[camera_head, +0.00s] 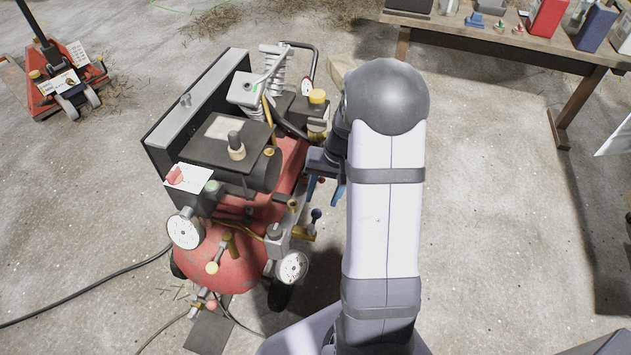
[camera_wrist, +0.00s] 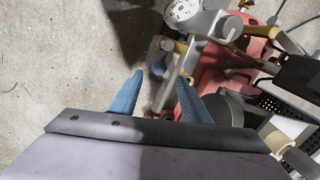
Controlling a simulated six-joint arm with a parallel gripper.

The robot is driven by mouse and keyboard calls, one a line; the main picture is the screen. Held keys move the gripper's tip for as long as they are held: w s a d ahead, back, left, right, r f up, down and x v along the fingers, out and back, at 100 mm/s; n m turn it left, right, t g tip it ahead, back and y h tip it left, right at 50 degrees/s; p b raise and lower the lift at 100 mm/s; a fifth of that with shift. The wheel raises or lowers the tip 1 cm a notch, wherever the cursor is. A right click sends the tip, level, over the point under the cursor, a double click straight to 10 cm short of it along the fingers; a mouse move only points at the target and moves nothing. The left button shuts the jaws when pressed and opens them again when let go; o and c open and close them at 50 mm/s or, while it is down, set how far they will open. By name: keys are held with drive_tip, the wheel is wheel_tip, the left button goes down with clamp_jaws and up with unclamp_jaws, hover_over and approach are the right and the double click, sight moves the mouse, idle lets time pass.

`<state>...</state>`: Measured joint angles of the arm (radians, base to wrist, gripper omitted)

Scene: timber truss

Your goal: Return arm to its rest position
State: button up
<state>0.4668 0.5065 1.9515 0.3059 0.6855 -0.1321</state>
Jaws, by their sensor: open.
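My gripper (camera_head: 325,188) hangs beside the right side of a red air compressor (camera_head: 240,255) in the head view, partly hidden behind my white arm. In the wrist view, the two blue fingers of my gripper (camera_wrist: 160,95) are spread apart with nothing between them. Behind and past the fingers, the red compressor (camera_wrist: 262,55) shows with its fittings and a round gauge (camera_wrist: 183,12). I cannot tell whether the fingers touch any part of the compressor.
A red pallet jack (camera_head: 65,90) stands at the upper left. A wooden table (camera_head: 490,38) with several items is at the upper right. A black hose (camera_head: 85,292) lies on the floor at left. The concrete floor (camera_head: 500,200) right of my arm is clear.

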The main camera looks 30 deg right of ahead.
drive_tip(key=s+a+f+g, duration=0.2)
drive_tip(key=s+a+g, duration=0.1)
drive_tip(key=s, duration=0.8)
drive_tip(key=s+a+r+n+h, duration=0.1)
drive_tip(key=s+a+r+n, duration=0.35)
drive_tip(key=s+a, duration=0.25)
drive_tip(key=w+a+r+n+t, duration=0.2)
drive_tip(key=a+r, duration=0.2)
wheel_tip(320, 180, up, 31)
drive_tip(key=p, duration=3.1)
drive_tip(key=shift+w+d+h, duration=0.15)
drive_tip(key=shift+h, duration=0.25)
drive_tip(key=shift+f, duration=0.2)
